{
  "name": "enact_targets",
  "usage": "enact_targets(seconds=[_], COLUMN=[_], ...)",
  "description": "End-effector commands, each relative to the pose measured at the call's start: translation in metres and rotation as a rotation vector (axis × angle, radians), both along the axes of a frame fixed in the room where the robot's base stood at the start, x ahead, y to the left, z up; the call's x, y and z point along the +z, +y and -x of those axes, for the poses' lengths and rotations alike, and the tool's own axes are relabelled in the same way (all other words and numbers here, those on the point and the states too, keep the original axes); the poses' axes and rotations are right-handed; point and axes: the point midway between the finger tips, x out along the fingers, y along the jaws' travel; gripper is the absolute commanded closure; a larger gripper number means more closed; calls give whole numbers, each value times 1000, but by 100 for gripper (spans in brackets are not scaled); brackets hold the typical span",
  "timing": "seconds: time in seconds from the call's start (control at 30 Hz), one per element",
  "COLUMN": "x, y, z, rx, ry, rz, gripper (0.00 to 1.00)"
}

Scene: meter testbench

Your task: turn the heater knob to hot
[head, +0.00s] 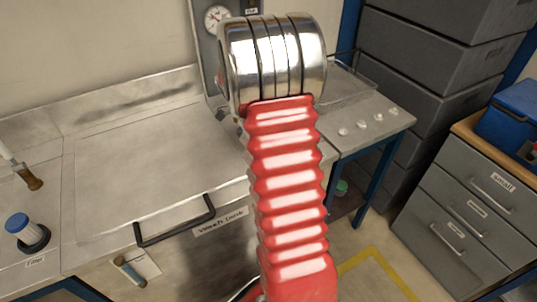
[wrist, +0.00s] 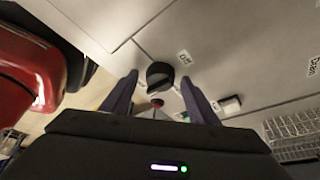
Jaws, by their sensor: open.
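In the wrist view a dark round knob (wrist: 160,75) sits on a pale grey panel. I cannot make out its pointer. A small white label (wrist: 185,57) beside it seems to read "Off". My gripper (wrist: 160,95) is open, its two dark fingers pointing toward the knob, one on each side of it in the picture. I cannot tell whether either finger touches it. A small reddish part (wrist: 157,102) shows between the fingers below the knob. In the head view my red and chrome arm crosses the middle, and my gripper and the knob are hidden.
The wash tank lid (head: 150,170) has a black bar handle (head: 175,222). A gauge (head: 215,17) stands behind my arm. Several pale knobs (head: 362,124) line the right bench. Grey drawers (head: 462,205) stand at right. A "Drain" label (wrist: 314,66) shows in the wrist view.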

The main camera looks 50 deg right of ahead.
Motion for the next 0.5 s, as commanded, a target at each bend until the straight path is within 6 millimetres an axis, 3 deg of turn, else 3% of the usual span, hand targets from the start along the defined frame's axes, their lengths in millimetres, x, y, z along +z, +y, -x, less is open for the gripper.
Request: enact_targets(seconds=[0.27, 0.5], x=[13, 47], y=[2, 8], z=[-5, -18], rx=[1, 2], ry=[-1, -3], rz=[2, 3], gripper=[46, 46])
